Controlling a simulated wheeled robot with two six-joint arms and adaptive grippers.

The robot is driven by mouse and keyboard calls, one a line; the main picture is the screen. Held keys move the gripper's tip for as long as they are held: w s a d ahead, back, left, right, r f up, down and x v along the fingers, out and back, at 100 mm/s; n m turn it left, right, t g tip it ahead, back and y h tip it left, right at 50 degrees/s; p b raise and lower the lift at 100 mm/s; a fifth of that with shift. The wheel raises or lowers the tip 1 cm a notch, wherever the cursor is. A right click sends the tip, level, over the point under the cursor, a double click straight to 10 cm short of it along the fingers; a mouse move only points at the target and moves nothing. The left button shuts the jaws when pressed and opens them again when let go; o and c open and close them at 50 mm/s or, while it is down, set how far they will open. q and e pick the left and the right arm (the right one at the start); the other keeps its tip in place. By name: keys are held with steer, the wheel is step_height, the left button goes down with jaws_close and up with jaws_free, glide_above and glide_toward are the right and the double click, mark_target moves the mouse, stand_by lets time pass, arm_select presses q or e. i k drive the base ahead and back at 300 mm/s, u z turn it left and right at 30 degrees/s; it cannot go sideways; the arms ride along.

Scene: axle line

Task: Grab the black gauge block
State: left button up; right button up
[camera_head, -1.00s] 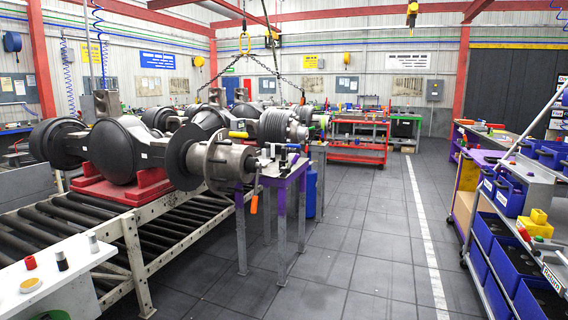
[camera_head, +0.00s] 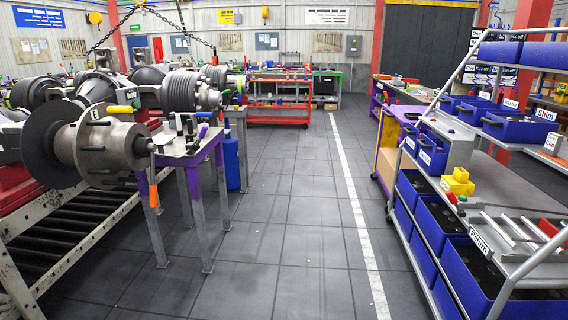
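Dark upright block-like pieces (camera_head: 190,128) stand on a small purple-legged table (camera_head: 196,156) at the left, beside the big axle hub. They are small here, and I cannot tell whether one of them is the black gauge block. Neither of my grippers shows in the head view.
The axle hub (camera_head: 105,150) overhangs the roller conveyor (camera_head: 60,232) at the left. A cart with blue bins (camera_head: 442,293), a yellow block (camera_head: 458,184) and metal rods stands at the right. The grey floor (camera_head: 270,220) between them is clear. A red cart (camera_head: 280,115) stands farther back.

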mark_target(192, 136)
steer(key=u, duration=0.05)
steer(key=i, duration=2.4)
steer(key=u, duration=0.45)
steer(key=i, duration=1.45)
steer(key=u, duration=0.2)
